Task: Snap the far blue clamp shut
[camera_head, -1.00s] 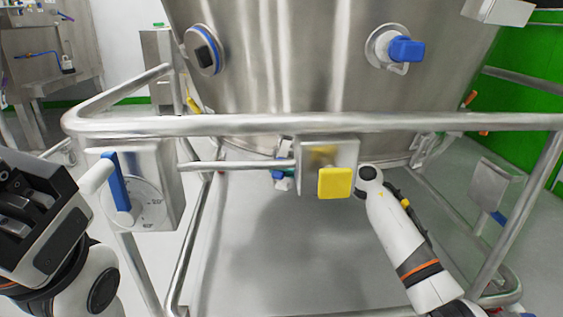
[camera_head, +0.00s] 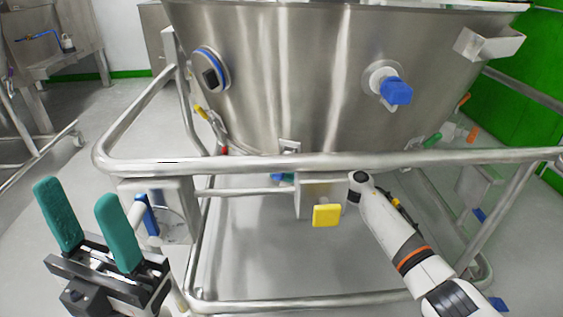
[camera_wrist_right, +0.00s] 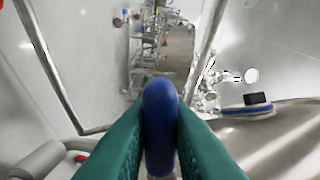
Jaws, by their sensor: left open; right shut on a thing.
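My right gripper (camera_wrist_right: 158,135) is shut on a rounded blue handle (camera_wrist_right: 159,108), seen end-on between its green fingers in the right wrist view. In the head view, my right arm reaches in under the rail, and its fingers are hidden.
A steel rail (camera_head: 330,162) crosses before the vessel. A yellow square knob (camera_head: 326,215) and a box with a blue lever (camera_head: 149,214) hang below it. The vessel bears a blue-ringed port (camera_head: 212,66) and a blue-handled valve (camera_head: 396,91). Open floor lies at left.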

